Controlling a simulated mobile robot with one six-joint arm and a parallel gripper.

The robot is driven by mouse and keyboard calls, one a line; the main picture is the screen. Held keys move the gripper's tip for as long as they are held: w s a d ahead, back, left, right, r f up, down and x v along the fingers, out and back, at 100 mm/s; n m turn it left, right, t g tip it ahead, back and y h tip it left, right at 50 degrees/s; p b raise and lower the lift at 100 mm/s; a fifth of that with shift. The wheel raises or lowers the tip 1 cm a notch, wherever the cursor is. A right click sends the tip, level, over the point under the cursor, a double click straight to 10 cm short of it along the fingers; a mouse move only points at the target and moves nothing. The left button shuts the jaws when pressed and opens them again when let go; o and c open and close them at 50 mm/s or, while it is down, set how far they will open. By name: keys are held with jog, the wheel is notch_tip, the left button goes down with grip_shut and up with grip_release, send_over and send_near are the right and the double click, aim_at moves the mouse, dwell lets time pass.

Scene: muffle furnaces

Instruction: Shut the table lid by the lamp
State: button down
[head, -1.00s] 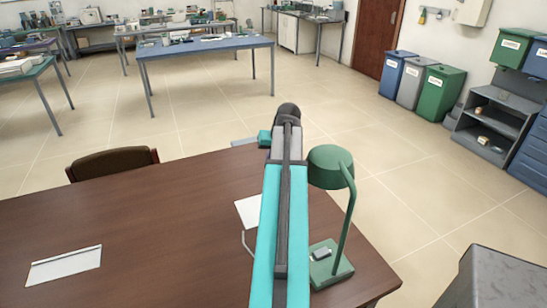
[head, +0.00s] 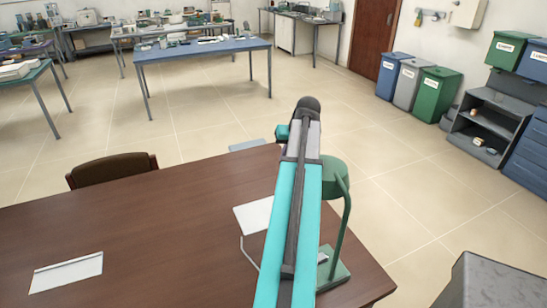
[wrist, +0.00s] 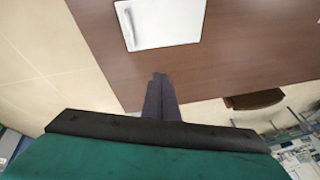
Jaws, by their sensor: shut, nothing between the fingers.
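A pale lid (head: 255,214) shows on the brown table, left of the green lamp (head: 336,178). My arm hides part of the lid and part of the lamp. A thin pale line runs from the lid's lower left corner towards me in the head view. In the wrist view the lid (wrist: 165,24) shows as a pale panel at the top, with a slim bar at its left and its upper end cut off. My gripper (wrist: 160,80) is shut and empty, its dark fingertips over the table's edge, apart from the lid. In the head view my arm hides its fingers.
The table (head: 150,225) also bears a second pale panel (head: 68,272) at the left. A brown chair (head: 112,170) stands at its far side. A grey block (head: 490,282) stands at the lower right. The floor beyond the table is largely clear.

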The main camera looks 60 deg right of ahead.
jog(key=s+d, duration=0.1)
jog(key=s+d+r, duration=0.1)
jog(key=s, duration=0.1)
jog(key=shift+s, duration=0.1)
dwell(0.7)
